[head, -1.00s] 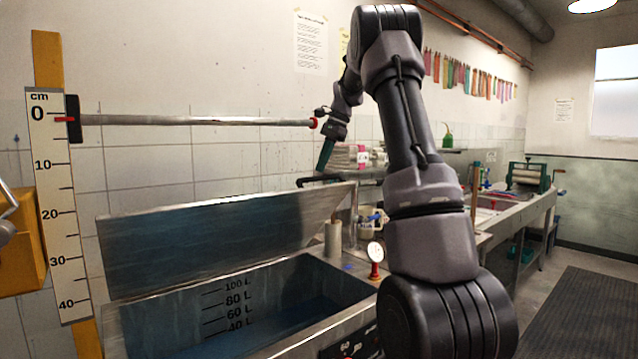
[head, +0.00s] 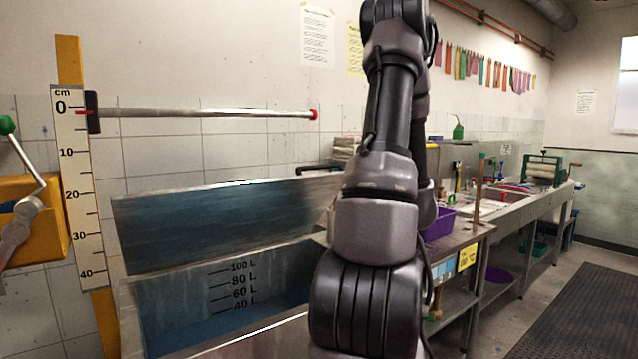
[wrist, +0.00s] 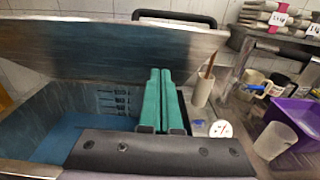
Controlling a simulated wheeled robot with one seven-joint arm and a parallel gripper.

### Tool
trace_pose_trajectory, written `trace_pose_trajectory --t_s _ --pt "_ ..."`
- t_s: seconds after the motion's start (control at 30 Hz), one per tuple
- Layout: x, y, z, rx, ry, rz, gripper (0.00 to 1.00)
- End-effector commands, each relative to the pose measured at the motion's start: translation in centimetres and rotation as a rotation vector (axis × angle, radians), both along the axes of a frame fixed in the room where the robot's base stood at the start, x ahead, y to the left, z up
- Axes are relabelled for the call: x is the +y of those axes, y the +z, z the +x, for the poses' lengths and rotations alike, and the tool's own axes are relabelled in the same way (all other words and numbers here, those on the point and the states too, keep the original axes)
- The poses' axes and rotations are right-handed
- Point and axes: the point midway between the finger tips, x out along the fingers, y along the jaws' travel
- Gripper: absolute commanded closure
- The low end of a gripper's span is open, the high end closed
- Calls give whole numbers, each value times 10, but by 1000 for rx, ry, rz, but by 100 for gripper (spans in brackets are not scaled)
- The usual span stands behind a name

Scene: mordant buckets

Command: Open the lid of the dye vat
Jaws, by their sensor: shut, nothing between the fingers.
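The dye vat (head: 185,300) is a metal tank with litre marks inside and blue liquid at the bottom. Its lid (head: 230,225) stands raised and tilted up along the back of the vat, leaving the inside exposed. The lid's black handle (wrist: 175,18) is at its upper edge in the wrist view. My gripper (wrist: 160,72) has green fingers, shut together and empty. In the wrist view it appears in front of the lid's inner face, near its right part; I see no grip on the handle. In the head view my arm hides the gripper.
A cm scale (head: 72,190) with a horizontal bar (head: 205,113) stands left of the vat, beside an orange box with a crank (head: 25,215).

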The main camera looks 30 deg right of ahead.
Motion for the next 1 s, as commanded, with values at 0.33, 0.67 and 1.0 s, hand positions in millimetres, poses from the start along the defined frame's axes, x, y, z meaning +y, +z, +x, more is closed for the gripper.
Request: trace_pose_trajectory --t_s 0.33,0.67,1.0 --pt "5 -2 70 0 11 -2 100" --pt "5 18 116 -1 8 -3 100" --pt "5 24 123 0 6 1 100"
